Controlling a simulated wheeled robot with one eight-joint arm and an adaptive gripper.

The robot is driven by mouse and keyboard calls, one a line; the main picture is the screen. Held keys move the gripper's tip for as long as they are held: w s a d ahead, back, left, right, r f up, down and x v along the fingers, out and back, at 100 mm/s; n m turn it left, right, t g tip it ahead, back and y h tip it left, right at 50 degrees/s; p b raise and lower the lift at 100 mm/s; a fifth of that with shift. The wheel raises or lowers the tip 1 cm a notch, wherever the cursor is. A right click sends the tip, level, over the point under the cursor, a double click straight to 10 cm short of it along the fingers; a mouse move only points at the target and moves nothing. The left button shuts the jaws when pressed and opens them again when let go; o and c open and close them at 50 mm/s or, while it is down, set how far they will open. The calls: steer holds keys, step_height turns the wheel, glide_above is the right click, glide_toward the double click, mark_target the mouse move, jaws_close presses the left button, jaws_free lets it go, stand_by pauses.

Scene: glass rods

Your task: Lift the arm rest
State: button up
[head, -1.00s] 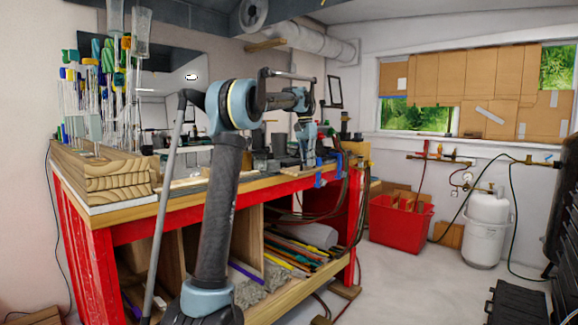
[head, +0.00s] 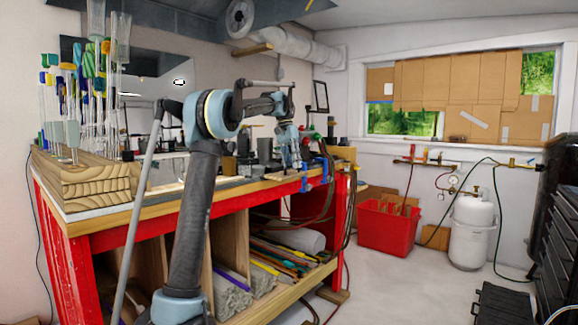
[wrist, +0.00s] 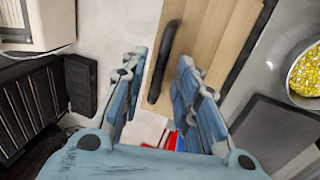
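In the wrist view a dark curved bar (wrist: 163,62) lies along a light wooden board (wrist: 208,45). It may be the arm rest, but I cannot tell for sure. My gripper (wrist: 160,66) is open and empty, with one blue finger on each side of the lower part of the bar in the picture. I cannot tell how far the fingers are above it. In the head view my gripper (head: 289,158) hangs over the far part of the workbench (head: 160,215). The bar cannot be made out there.
Glass rods (head: 75,95) stand in a wooden block (head: 85,185) at the bench's near left. Tools crowd the bench top. A bowl of yellow bits (wrist: 305,75) is at the wrist view's right. A red bin (head: 388,230) and white tank (head: 470,230) stand right; floor between is clear.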

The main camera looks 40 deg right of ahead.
steer(key=v, duration=1.1)
steer(key=shift+w+r, duration=0.15)
steer(key=shift+r, duration=0.25)
stand_by(0.5)
